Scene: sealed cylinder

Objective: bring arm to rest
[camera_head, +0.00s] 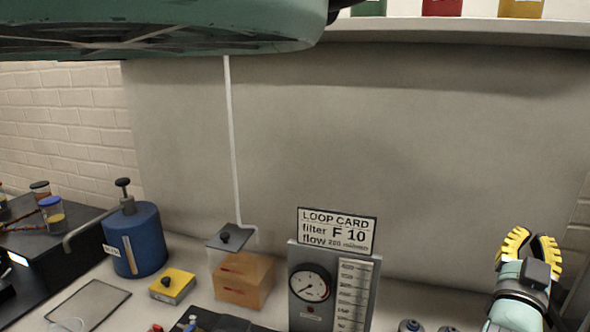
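My gripper (533,240) is at the lower right, pointing up, with yellow ribbed fingers on a dark and teal wrist. Its two fingers stand apart with a narrow gap and nothing visible between them. It is to the right of the gauge panel (333,288) and apart from it. A large teal part of my own body fills the upper left.
A blue cylinder (134,240) with a black knob stands at left, near a yellow block (172,286) and an amber box (242,280). A loop card (337,231) reads "filter F 10". A shelf (470,32) with coloured containers runs along the top right.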

